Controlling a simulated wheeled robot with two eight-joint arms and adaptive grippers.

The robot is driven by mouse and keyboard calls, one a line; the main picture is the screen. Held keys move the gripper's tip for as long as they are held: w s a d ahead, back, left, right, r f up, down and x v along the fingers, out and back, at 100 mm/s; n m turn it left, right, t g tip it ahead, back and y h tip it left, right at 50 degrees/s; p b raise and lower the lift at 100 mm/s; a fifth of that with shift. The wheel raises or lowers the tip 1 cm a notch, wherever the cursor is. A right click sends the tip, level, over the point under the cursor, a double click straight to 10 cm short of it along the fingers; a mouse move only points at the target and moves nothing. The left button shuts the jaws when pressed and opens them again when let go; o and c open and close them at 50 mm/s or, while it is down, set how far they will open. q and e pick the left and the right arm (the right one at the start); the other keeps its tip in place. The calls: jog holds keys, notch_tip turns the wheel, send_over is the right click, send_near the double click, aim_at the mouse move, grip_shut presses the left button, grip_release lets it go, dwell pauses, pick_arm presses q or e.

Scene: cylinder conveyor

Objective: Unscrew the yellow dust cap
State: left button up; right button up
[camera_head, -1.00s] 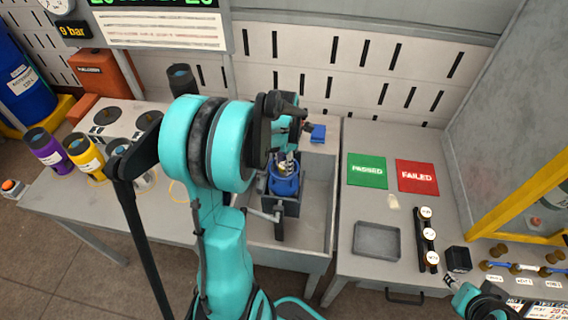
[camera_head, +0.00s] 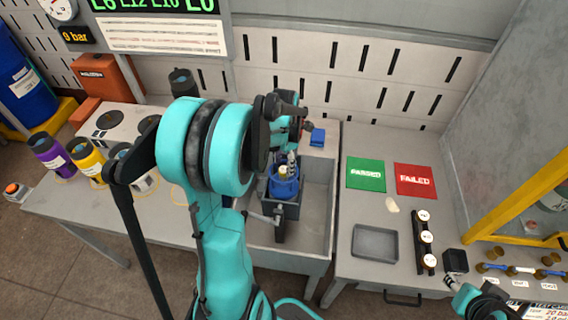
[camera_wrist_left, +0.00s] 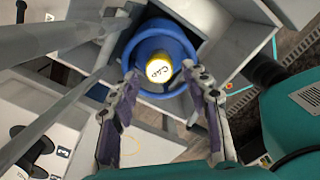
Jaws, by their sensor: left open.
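The yellow dust cap (camera_wrist_left: 159,69) sits on top of the blue cylinder (camera_wrist_left: 183,40), its round white top marked "CAP". In the head view the blue cylinder (camera_head: 284,184) stands upright in a dark holder (camera_head: 290,209) inside the grey sink-like basin. My left gripper (camera_head: 290,158) is above the cylinder, pointing down. In the left wrist view its two fingers (camera_wrist_left: 165,85) are spread apart, with the cap between and just beyond the tips; they do not appear to touch it. My right gripper (camera_head: 458,281) is partly in view at the lower right; its jaws are too small to judge.
The grey basin (camera_head: 318,215) has walls around the holder. On the right bench are a green PASSED mat (camera_head: 366,174), a red FAILED mat (camera_head: 415,181), an empty tray (camera_head: 374,243) and a rack of gauges (camera_head: 425,238). Purple (camera_head: 50,152) and yellow (camera_head: 87,158) cylinders stand left.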

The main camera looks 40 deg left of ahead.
pick_arm(q)
jog(key=m, duration=0.3)
jog(key=shift+f+m, duration=0.1)
jog(key=shift+m, duration=1.3)
jog(key=m, duration=0.2)
jog(key=shift+m+b, duration=0.3)
jog(key=m, duration=0.3)
jog(key=shift+m, duration=0.4)
jog(key=shift+m, duration=0.5)
jog(key=m, duration=0.4)
jog(key=shift+m, duration=0.3)
